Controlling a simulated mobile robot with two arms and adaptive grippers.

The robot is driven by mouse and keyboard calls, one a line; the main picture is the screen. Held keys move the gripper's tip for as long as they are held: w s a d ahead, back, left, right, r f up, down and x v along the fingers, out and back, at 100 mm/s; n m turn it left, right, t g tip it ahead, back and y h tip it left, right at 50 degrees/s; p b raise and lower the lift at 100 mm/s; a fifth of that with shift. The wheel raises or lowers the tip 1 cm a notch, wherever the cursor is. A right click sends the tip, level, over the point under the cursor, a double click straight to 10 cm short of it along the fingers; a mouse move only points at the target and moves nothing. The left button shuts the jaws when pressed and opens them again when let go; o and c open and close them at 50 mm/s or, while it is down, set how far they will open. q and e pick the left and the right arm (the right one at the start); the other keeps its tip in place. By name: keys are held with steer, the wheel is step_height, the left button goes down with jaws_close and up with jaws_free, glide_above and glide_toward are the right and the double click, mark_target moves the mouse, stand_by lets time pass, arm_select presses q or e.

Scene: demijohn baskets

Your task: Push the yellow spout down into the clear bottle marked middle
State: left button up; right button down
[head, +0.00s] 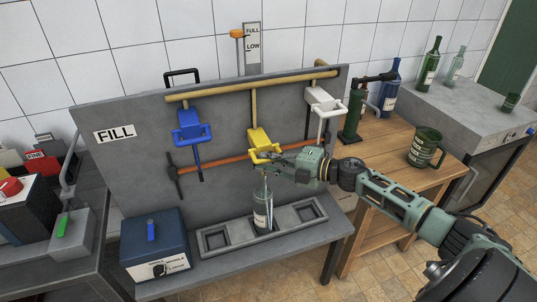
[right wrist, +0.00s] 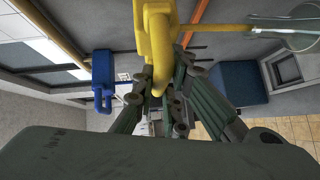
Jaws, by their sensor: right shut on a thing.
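The yellow spout (head: 260,139) hangs at the middle of the grey panel, between a blue spout (head: 188,128) and a white one (head: 323,102). The clear bottle (head: 262,208) stands upright below it in the middle of the grey tray (head: 217,240); its label is too small to read. My right gripper (head: 275,158) is shut on the yellow spout's lower front part, just above the bottle. In the right wrist view the yellow spout (right wrist: 156,35) passes between the fingers (right wrist: 157,100), and its thin tube runs toward clear glass (right wrist: 295,25). I cannot tell whether the tip is inside the neck. My left gripper is out of view.
A blue box (head: 155,245) stands left of the tray. An orange-brown bar (head: 215,159) crosses the panel behind the spouts. On the wooden table at the right are a green pump-like bottle (head: 352,115) and a green mug (head: 425,148). The tray's outer compartments are empty.

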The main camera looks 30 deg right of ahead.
arm_select(q)
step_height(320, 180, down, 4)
steer(key=b, duration=0.3)
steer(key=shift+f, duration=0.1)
arm_select(e)
step_height(320, 180, down, 6)
steer(key=c, duration=1.8)
jaws_free()
steer(key=shift+o, duration=0.2)
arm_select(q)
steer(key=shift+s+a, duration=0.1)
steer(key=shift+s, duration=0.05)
arm_select(e)
steer(key=v, duration=1.2)
